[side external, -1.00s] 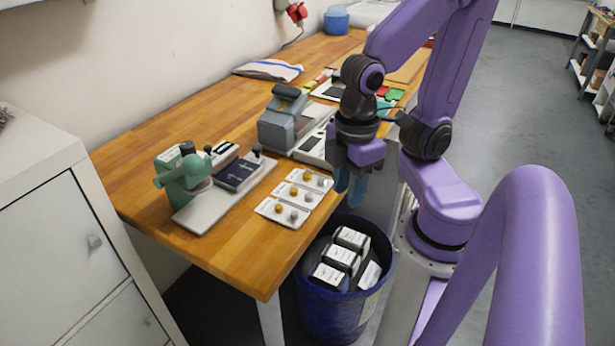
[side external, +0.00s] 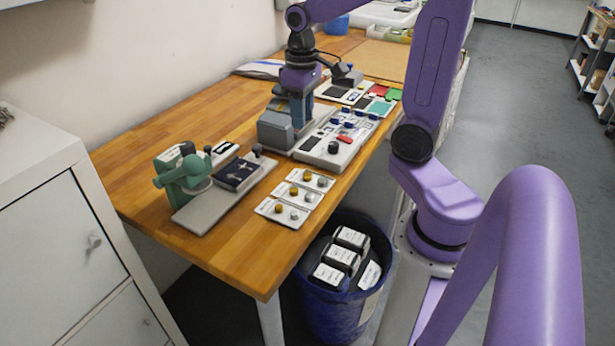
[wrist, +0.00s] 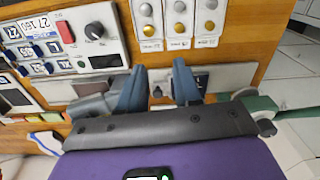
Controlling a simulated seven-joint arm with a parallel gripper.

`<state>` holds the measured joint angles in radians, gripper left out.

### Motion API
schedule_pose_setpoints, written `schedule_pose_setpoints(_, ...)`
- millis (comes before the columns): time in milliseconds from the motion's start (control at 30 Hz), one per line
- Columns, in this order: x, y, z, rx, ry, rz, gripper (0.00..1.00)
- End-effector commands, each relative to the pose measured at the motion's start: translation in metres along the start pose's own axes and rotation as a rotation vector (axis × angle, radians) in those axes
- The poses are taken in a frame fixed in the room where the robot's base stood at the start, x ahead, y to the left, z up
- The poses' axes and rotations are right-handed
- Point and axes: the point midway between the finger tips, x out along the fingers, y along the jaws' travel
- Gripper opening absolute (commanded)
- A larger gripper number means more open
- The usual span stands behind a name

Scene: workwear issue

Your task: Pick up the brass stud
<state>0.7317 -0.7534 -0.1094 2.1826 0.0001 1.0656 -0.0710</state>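Three brass-coloured studs sit beside silver-coloured studs on small white cards near the table's front edge. In the side view the brass studs are the near one (side external: 278,208), the middle one (side external: 293,191) and the far one (side external: 307,175). In the wrist view they form the row nearer my fingers: left (wrist: 148,30), middle (wrist: 180,28) and right (wrist: 209,26). My gripper (side external: 297,115) is above the table by the grey press-like device, behind and left of the cards. In the wrist view my gripper (wrist: 159,90) has its blue fingers apart, with no stud held. A small dark knob shows between them, lower down.
The grey device (side external: 274,132) stands close to my fingers. A light panel with a black knob (side external: 333,148) is right of it. A green clamp-like device (side external: 184,178) and dark booklet (side external: 237,173) are left. A blue bin (side external: 320,310) stands below the table edge.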

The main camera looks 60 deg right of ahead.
Motion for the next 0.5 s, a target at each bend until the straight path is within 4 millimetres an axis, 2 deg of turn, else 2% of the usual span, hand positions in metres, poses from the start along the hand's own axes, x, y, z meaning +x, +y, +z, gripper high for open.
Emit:
schedule_pose_setpoints(100,-0.002,0.016,-0.003,0.064,-0.003,0.0,0.33)
schedule_pose_setpoints(267,0.001,0.024,-0.004,0.093,-0.005,0.0,0.33)
schedule_pose_setpoints(367,0.013,0.024,-0.004,0.094,-0.008,-0.001,0.33)
schedule_pose_setpoints(500,0.038,0.024,-0.003,0.093,-0.01,-0.001,0.33)
